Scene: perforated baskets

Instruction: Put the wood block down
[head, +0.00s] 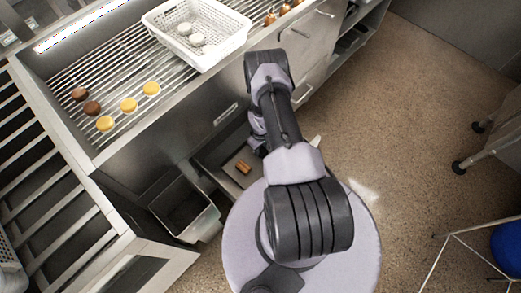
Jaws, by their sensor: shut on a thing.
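My gripper (256,146) shows only in part in the head view, pointing down beside my arm's forearm link, over an open grey drawer or tray (213,158) low in front of the counter. It is shut on the wood block; its fingertips and the grip itself are mostly hidden by my arm. A small brown wooden piece (243,167) shows just below and left of the gripper, over the tray floor. I cannot tell whether it touches the tray.
A white perforated basket (225,30) with several pale round items stands on the wire-rack counter. Yellow and brown round items (128,105) lie on the rack. A dark open bin (184,210) stands left of my base.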

